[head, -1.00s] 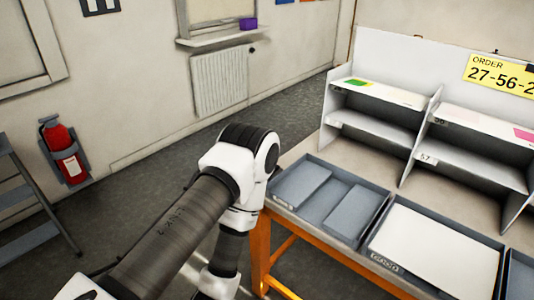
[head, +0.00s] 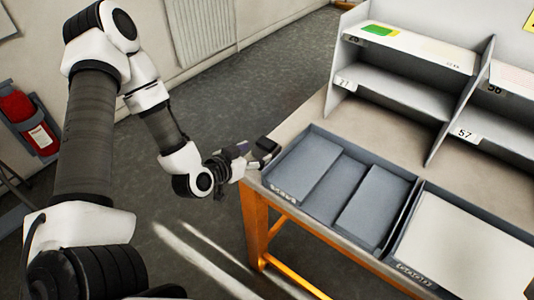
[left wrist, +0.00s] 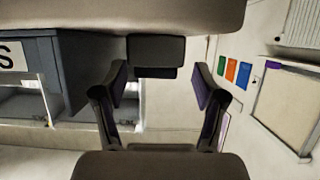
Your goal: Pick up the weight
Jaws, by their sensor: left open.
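My left gripper (head: 252,156) is at the near-left corner of the table in the head view, beside the grey tray. Its fingers also show in the left wrist view (left wrist: 158,88), spread apart with a gap between them. A dark block shows near the top of that gap; I cannot tell whether it is part of the gripper or a separate thing. I see nothing that I can clearly name as the weight. My right gripper is in neither view.
The table (head: 304,118) carries a grey divided tray (head: 262,186), another tray with a pale panel (head: 470,245), and a grey shelf unit (head: 400,95) behind them. Open floor (head: 220,110) lies left of the table. A red extinguisher (head: 30,125) is on the wall.

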